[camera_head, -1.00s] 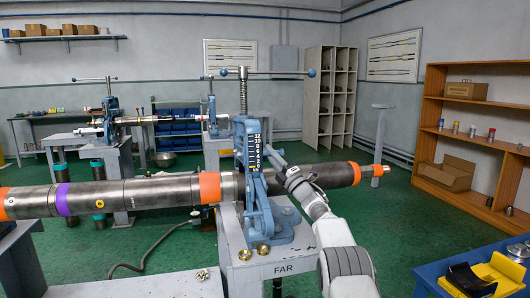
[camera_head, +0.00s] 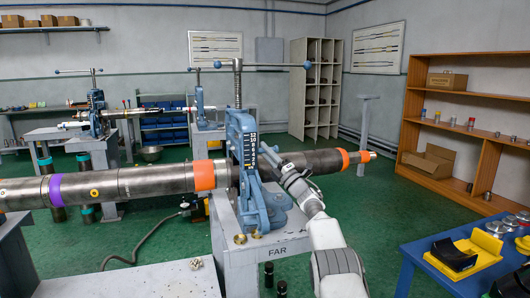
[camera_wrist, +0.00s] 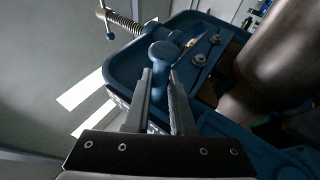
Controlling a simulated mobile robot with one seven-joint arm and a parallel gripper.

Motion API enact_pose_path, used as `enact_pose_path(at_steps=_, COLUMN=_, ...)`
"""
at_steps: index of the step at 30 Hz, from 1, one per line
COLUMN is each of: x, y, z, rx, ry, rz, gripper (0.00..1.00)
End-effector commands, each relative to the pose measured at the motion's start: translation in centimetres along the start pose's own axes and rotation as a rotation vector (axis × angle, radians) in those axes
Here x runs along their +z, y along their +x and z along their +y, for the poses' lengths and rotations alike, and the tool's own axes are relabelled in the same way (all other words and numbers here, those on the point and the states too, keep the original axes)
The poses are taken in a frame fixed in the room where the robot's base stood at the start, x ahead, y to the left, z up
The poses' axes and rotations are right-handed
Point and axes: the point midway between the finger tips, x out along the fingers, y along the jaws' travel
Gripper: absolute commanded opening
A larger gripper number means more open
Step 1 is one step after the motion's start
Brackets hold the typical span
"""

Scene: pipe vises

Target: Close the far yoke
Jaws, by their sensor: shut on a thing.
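The far yoke (camera_head: 240,140) is a blue frame with a numbered scale and a screw with a cross handle on top. It stands on a grey stand marked FAR (camera_head: 235,232). A long steel pipe (camera_head: 130,182) with orange and purple bands passes at the yoke. My gripper (camera_head: 262,152) is at the yoke's right side. In the wrist view, my gripper (camera_wrist: 161,78) is shut on a round blue knob (camera_wrist: 163,52) on the yoke (camera_wrist: 122,68). Whether the yoke is latched cannot be told, as my arm covers part of it.
A blue table (camera_head: 412,250) with a yellow and black holder (camera_head: 465,250) stands at the right. A wooden shelf (camera_head: 410,110) stands behind it. Another vise (camera_head: 97,112) stands at the back left.

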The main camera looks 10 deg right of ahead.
Motion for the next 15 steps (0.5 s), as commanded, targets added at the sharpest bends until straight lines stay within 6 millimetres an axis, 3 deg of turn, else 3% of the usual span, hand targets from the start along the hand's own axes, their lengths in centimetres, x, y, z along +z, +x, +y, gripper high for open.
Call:
enact_pose_path(at_steps=5, x=-0.07, y=-0.11, z=-0.39, rx=-0.008, ry=0.002, rz=-0.001, gripper=0.0)
enact_pose_path(at_steps=6, x=-0.07, y=-0.11, z=-0.39, rx=-0.008, ry=0.002, rz=-0.001, gripper=0.29)
enact_pose_path(at_steps=9, x=-0.06, y=-0.09, z=-0.32, rx=-0.006, ry=0.001, rz=0.0, gripper=0.47)
enact_pose_path(at_steps=10, x=-0.05, y=-0.08, z=-0.29, rx=-0.006, ry=0.001, rz=0.0, gripper=0.52)
enact_pose_path(at_steps=15, x=-0.04, y=-0.04, z=-0.17, rx=-0.004, ry=0.001, rz=0.0, gripper=0.52)
